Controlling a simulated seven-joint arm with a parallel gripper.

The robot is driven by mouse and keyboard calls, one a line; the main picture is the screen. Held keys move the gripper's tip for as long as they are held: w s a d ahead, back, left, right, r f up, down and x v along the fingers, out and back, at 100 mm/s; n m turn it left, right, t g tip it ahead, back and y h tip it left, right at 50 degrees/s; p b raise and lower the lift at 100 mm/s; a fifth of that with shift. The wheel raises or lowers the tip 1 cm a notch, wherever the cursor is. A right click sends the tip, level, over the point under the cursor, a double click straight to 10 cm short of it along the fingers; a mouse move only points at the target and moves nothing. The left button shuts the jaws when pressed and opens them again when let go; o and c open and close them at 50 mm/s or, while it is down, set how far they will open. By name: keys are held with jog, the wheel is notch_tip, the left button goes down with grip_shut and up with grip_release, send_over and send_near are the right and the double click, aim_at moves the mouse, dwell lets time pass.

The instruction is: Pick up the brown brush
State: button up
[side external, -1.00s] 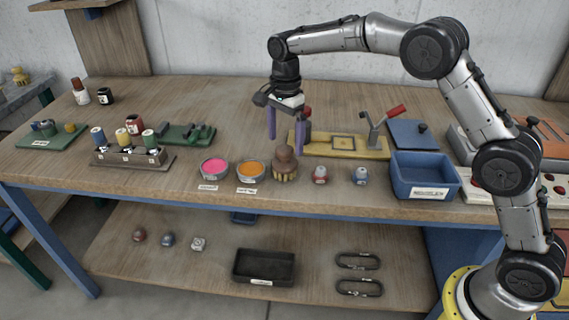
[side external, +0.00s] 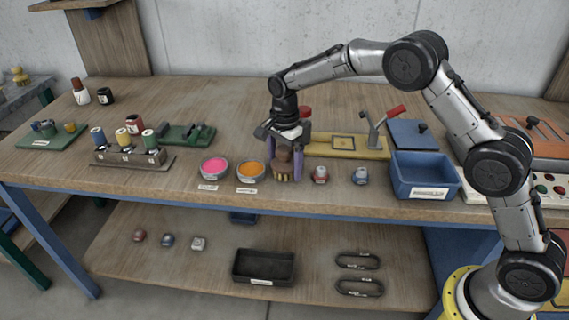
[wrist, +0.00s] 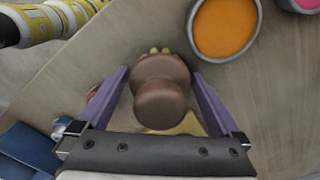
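The brown brush (side external: 283,168) stands upright on the table with its pale bristles down, right of the orange dish. My gripper (side external: 284,172) is lowered around it, one purple finger on each side. In the wrist view the brush's round brown knob (wrist: 160,98) lies between the two open fingers of my gripper (wrist: 163,80). A gap shows between each finger and the brush there. The lower bristles are mostly hidden under the knob in the wrist view.
An orange dish (side external: 250,171) and a pink dish (side external: 214,167) stand just left of the brush. A red bottle (side external: 320,174) and a blue bottle (side external: 360,175) stand to the right, then a blue bin (side external: 425,178). A yellow board (side external: 350,147) lies behind.

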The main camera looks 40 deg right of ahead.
jog(key=c, duration=1.4)
jog(key=shift+o, duration=0.2)
jog(key=shift+r, duration=0.1)
jog(key=shift+r, duration=0.1)
jog(key=shift+r, duration=0.65)
jog(key=s+d+r, duration=0.2)
jog(key=s+r, duration=0.9)
jog(key=s, duration=0.3)
jog(key=shift+r, duration=0.2)
